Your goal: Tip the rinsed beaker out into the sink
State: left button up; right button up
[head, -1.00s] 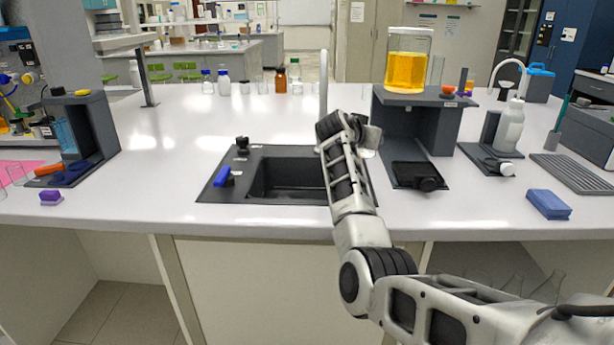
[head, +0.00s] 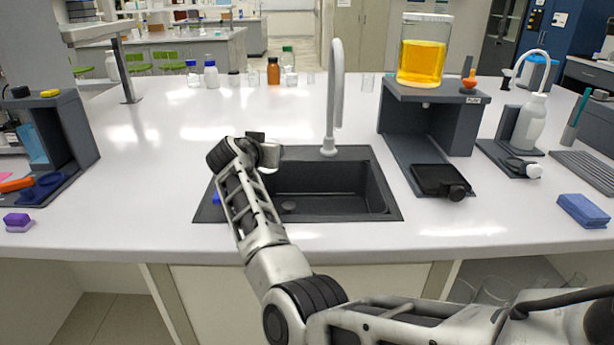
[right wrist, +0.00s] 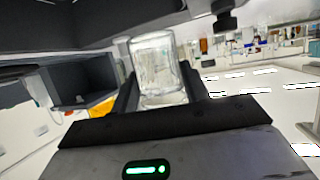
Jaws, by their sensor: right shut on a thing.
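The sink (head: 350,183) is a dark basin set in the white bench. A pale tap (head: 337,95) rises at its back edge. My right gripper (head: 266,150) is over the left back part of the sink, seen from behind, its fingers largely hidden by the wrist. In the right wrist view, my right gripper (right wrist: 160,92) is shut on a clear glass beaker (right wrist: 155,65) between its two dark fingers. The beaker looks empty of coloured liquid. That view is strongly rolled, so I cannot tell the beaker's tilt. My left gripper is not in view.
Right of the sink stands a grey stand (head: 437,115) with a jar of yellow liquid (head: 422,62) on top. A black tray (head: 440,180) lies at its foot. A wash bottle (head: 530,122) and a blue sponge (head: 583,210) are further right. Bench behind the sink is mostly clear.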

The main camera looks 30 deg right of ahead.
jog(key=shift+w+a, duration=0.2)
jog(key=shift+w, duration=0.3)
jog(key=shift+s+r, duration=0.1)
jog(key=shift+f, duration=0.3)
jog(key=shift+s+d+f, duration=0.2)
jog(key=shift+d+f, duration=0.05)
jog(key=shift+f, duration=0.4)
jog(key=f, duration=0.1)
jog(key=m+y, duration=0.1)
jog(key=d+f, duration=0.1)
jog(key=shift+s+d+f+t, duration=0.1)
jog(key=shift+s+f+t, duration=0.2)
pick_arm(q)
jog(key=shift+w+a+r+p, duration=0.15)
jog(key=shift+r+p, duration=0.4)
jog(key=shift+p, duration=0.7)
pick_arm(e)
jog(key=shift+s+d+f+m+y, duration=0.4)
jog(key=shift+d+f+m+y, duration=0.25)
jog(key=shift+d+m+y, duration=0.2)
